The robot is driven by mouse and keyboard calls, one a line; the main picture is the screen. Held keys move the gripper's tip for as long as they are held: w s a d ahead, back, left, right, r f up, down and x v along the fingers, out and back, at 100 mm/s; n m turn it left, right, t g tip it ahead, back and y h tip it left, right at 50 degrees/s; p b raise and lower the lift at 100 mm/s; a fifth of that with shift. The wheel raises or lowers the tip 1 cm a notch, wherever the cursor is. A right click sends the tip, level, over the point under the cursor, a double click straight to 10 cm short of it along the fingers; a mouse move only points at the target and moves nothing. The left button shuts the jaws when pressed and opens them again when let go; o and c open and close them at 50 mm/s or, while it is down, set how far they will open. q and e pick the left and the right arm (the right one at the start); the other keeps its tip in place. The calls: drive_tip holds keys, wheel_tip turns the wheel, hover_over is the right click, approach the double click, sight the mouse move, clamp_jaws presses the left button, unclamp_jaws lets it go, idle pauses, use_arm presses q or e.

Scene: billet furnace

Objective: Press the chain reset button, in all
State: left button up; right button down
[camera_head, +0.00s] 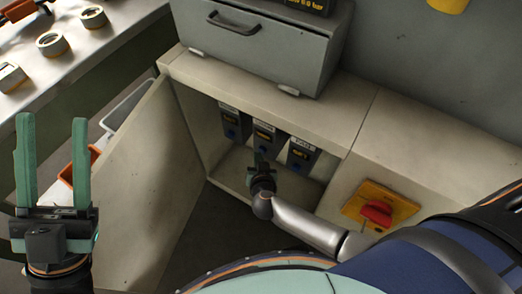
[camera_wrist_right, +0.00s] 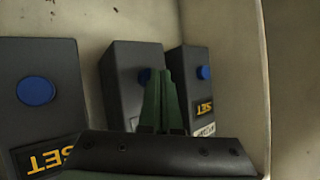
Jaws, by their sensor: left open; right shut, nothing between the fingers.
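Three dark boxes stand in the open cabinet: the left box (camera_head: 232,121), the middle box (camera_head: 264,137) and the right box (camera_head: 302,154). Each has a blue button; their top labels are too small to read. My right gripper (camera_head: 262,163) is shut and empty in front of the middle box. In the right wrist view its fingertips (camera_wrist_right: 160,73) overlap the middle blue button (camera_wrist_right: 145,76) and partly hide it; contact cannot be told. Other blue buttons (camera_wrist_right: 36,91) and (camera_wrist_right: 204,72) show on either side. My left gripper (camera_head: 52,119) is open and empty at far left.
The open cabinet door (camera_head: 145,165) stands left of the boxes, and the cabinet walls enclose my right gripper. A red rotary switch (camera_head: 377,212) on a yellow plate is at right. A grey drawer unit (camera_head: 262,45) sits on top.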

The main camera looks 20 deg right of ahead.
drive_tip(key=shift+w+d, duration=0.2)
drive_tip(key=shift+d, duration=0.05)
idle(0.3)
drive_tip(key=shift+s+a, duration=0.1)
drive_tip(key=shift+s+a+p, duration=0.5)
drive_tip(key=shift+a, duration=0.15)
